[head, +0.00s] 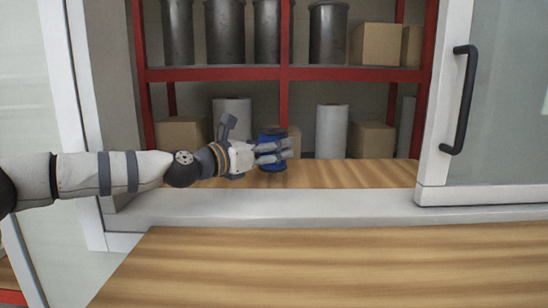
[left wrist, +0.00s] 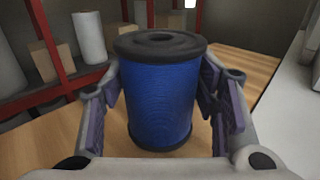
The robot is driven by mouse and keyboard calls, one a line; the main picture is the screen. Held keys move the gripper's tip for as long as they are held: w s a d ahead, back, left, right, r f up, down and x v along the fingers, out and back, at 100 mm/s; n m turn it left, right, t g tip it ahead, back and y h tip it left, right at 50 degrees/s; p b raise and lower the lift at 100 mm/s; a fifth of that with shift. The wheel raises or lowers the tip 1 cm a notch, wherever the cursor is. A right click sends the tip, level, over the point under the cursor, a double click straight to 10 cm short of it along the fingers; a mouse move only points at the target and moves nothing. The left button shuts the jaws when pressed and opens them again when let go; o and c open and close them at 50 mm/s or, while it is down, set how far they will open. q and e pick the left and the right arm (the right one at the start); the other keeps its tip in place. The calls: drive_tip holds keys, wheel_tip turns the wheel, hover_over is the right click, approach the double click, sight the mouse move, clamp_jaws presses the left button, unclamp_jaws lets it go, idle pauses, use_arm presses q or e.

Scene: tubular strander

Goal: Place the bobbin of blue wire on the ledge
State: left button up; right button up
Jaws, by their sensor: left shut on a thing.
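The bobbin of blue wire (head: 271,150) is a blue cylinder with dark end flanges. It is upright over the wooden ledge (head: 350,174) inside the window opening. It fills the middle of the left wrist view (left wrist: 160,92), between the two fingers. My left gripper (head: 272,152) reaches in from the left and is shut on the bobbin. In the head view the fingers hide part of the bobbin. The bobbin's base appears at or just above the ledge; I cannot tell whether it touches. My right gripper is not in view.
A red shelf (head: 350,75) behind the opening holds dark cylinders, white rolls (head: 332,131) and cardboard boxes (head: 376,43). A sliding glass panel with a black handle (head: 461,100) stands on the right. The ledge right of the bobbin is clear. A wooden counter (head: 330,265) lies in front.

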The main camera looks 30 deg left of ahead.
use_arm(q)
wheel_tip(320, 180, down, 3)
drive_tip(key=shift+w+r, duration=0.1)
drive_tip(key=shift+r, duration=0.35)
drive_tip(key=shift+f, duration=0.35)
drive_tip(key=o, duration=1.5)
drive_tip(key=shift+r, duration=0.1)
drive_tip(key=shift+c, duration=0.2)
drive_tip(key=shift+r, duration=0.15)
